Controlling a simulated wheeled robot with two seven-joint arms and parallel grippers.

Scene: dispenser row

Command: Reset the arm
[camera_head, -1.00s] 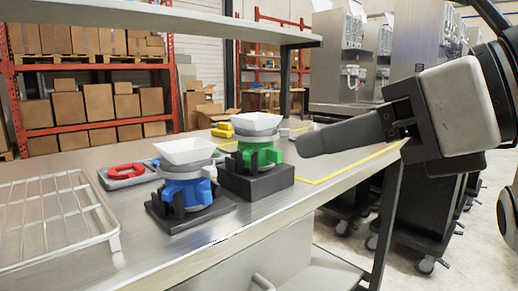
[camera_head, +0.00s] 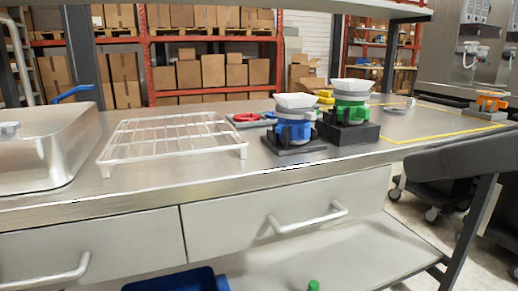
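My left arm and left gripper do not show.
A blue dispenser (camera_head: 294,131) and a green dispenser (camera_head: 351,111) with white hoppers stand on the metal table (camera_head: 230,176). An orange unit (camera_head: 490,103) is far right.

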